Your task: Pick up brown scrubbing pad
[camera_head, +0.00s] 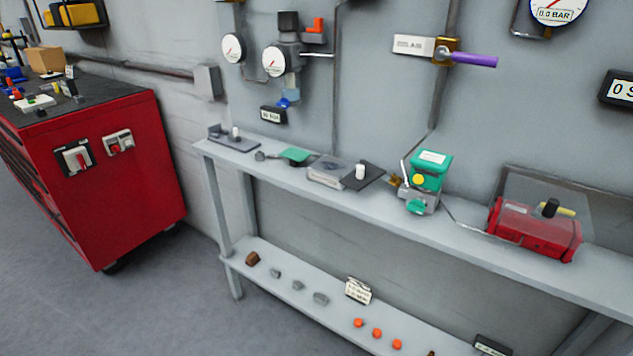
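A small brown block (253,258), which looks like the brown scrubbing pad, lies at the left end of the lower shelf (300,312). It sits apart from the small grey pieces (297,286) to its right. Neither of my grippers shows in the head view.
The upper shelf (470,238) overhangs the lower one and carries a green and grey device (430,175) and a red actuator (535,228). Several orange pieces (377,333) lie farther right on the lower shelf. A red cabinet (125,190) stands left; the floor (190,300) between is clear.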

